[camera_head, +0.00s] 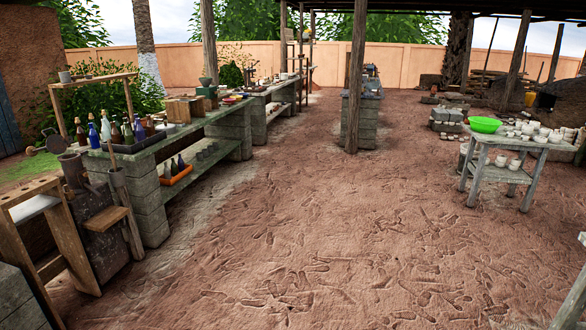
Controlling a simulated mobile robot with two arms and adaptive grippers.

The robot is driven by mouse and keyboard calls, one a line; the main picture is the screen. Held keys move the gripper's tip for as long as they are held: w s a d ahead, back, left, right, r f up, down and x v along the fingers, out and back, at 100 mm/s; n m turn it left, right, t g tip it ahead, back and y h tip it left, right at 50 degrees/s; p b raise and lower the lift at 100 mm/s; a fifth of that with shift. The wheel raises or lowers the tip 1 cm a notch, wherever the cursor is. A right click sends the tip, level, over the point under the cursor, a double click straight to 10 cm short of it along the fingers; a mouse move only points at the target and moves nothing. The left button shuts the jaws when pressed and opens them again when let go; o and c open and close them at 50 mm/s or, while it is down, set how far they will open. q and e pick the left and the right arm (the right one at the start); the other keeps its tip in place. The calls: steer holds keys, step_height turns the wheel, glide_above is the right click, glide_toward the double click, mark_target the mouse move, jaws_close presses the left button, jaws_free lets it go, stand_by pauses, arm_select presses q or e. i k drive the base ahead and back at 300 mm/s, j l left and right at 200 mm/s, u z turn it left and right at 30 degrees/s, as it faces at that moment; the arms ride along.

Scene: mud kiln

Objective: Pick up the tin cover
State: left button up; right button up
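I cannot make out a tin cover for sure in the head view. Neither of my grippers is in view.
Several bottles (106,127) and a wooden box (179,110) stand on the bench. A wooden rack (40,215) is at near left. A post (355,80) stands mid-yard. A table (505,150) at right holds a green bowl (484,125) and pale pots. The dirt floor (320,230) between is clear.

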mark_target(170, 128)
steer(key=i+u, duration=0.1)
steer(key=i, duration=0.4)
steer(key=i+l+u, duration=0.1)
steer(key=i, duration=0.35)
steer(key=i+l+u, duration=0.1)
steer(key=i, duration=0.4)
steer(key=i+l+u, duration=0.15)
steer(key=i, duration=0.3)
steer(key=i+j+u, duration=0.25)
steer(key=i, duration=0.65)
steer(key=i+u, duration=0.2)
steer(key=i, duration=0.65)
steer(key=i+l+u, duration=0.25)
steer(key=i, duration=0.65)
